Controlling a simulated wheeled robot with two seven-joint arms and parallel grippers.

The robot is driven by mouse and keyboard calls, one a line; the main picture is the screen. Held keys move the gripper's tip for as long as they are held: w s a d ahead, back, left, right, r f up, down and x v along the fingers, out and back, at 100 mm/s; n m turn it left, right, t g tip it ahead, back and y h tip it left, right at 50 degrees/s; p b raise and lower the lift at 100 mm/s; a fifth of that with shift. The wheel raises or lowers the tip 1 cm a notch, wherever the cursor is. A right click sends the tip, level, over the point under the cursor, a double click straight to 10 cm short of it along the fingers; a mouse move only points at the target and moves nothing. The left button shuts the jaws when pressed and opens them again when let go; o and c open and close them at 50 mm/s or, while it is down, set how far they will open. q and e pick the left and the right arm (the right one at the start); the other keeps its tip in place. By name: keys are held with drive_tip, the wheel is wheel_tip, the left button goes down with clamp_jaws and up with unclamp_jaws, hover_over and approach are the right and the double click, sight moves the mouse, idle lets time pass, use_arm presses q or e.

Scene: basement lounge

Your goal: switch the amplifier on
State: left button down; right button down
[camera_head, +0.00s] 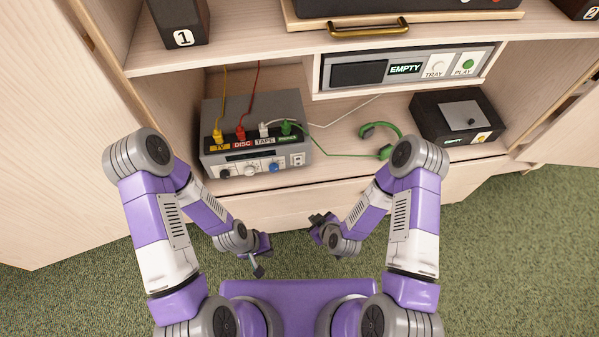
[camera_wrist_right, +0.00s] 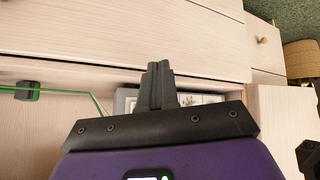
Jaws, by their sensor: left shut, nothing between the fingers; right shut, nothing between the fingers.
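The amplifier (camera_head: 257,133) is a grey box on the lower shelf at the left in the head view. Coloured plugs sit in its labelled top strip, marked TV, DISC, TAPE and one green. Its front has a dark display, a black knob, a white knob, a blue knob and a small switch panel at the right. My left gripper (camera_head: 259,270) is shut and empty, below and in front of the cabinet. My right gripper (camera_head: 315,218) is shut and empty, in front of the cabinet's lower edge. Its closed fingers (camera_wrist_right: 157,85) show in the right wrist view.
Green headphones (camera_head: 382,140) lie on the shelf right of the amplifier. A disc player (camera_head: 404,68) reading EMPTY hangs above. A black box (camera_head: 458,116) with a grey top stands at the right. A speaker marked 1 (camera_head: 180,20) is upper left. Open cabinet doors flank the shelf.

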sight(298, 164)
drive_tip(key=w+a+r+n+t+h+b, duration=0.1)
drive_tip(key=w+a+r+n+t+b, duration=0.1)
drive_tip(key=n+t, duration=0.7)
drive_tip(key=w+r+n, duration=0.1)
drive_tip(key=w+n, duration=0.1)
drive_tip(key=shift+a+r+n+h, duration=0.3)
drive_tip(key=shift+a+r, duration=0.05)
drive_tip(key=shift+a, duration=0.05)
drive_tip(key=w+b, duration=0.1)
drive_tip(key=w, duration=0.3)
drive_tip(key=w+a+f+b, duration=0.1)
drive_tip(key=w+b, duration=0.1)
drive_tip(key=w, duration=0.2)
drive_tip(key=w+b, duration=0.2)
drive_tip(key=w, duration=0.3)
drive_tip(key=shift+a+f, duration=0.4)
drive_tip(key=shift+w+a, duration=0.1)
drive_tip(key=shift+w, duration=0.35)
drive_tip(key=shift+s+a, duration=0.1)
